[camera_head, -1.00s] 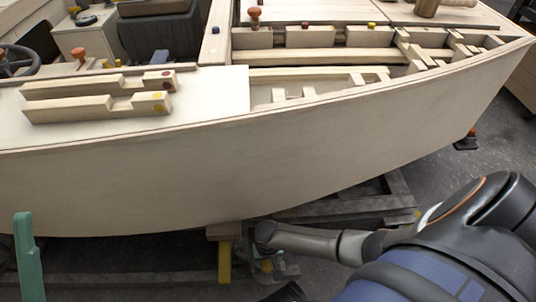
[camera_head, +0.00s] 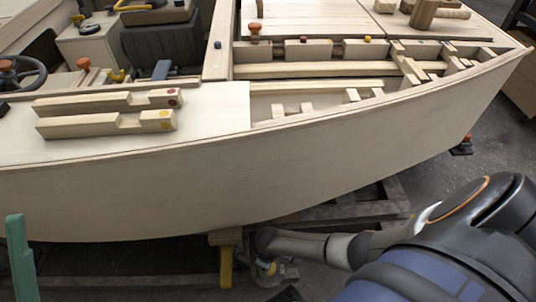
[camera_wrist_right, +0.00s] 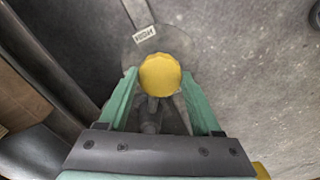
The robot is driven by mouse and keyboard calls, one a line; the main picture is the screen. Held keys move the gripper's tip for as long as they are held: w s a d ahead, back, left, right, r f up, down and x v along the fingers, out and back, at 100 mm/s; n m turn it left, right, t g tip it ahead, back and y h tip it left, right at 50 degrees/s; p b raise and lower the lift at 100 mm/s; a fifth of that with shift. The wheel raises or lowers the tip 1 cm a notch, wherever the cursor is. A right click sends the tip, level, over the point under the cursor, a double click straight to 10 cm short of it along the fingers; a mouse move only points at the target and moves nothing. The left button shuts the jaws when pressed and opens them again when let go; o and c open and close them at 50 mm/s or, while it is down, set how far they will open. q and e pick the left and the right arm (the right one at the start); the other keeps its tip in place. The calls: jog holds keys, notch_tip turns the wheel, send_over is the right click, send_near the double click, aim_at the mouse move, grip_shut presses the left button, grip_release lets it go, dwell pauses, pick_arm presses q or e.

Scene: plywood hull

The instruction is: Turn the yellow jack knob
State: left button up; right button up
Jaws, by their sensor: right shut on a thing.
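The yellow jack knob (camera_wrist_right: 160,75) is round with a ridged edge and sits in the middle of the right wrist view. My right gripper (camera_wrist_right: 159,84) has its green fingers on either side of the knob, shut on it. Below the knob, part of a grey jack shaft shows between the fingers. In the head view my right gripper (camera_head: 268,270) is low beside the hull, and the knob is hard to make out there. A green finger of my left gripper (camera_head: 20,262) shows at the lower left edge; its opening cannot be judged.
The plywood hull (camera_head: 250,190) stands above my right gripper on a dark cradle frame (camera_head: 345,212). A yellow post (camera_head: 226,266) is just left of that gripper. Notched wooden strips (camera_head: 105,123) lie on the deck. Grey floor is open at the right.

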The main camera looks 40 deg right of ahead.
pick_arm(q)
jog(key=shift+r, duration=0.15)
pick_arm(e)
jog(key=n, duration=0.5)
jog(key=shift+n, duration=0.7)
jog(key=o, duration=1.4)
pick_arm(q)
jog(key=shift+r, duration=0.1)
pick_arm(e)
jog(key=shift+r, duration=0.1)
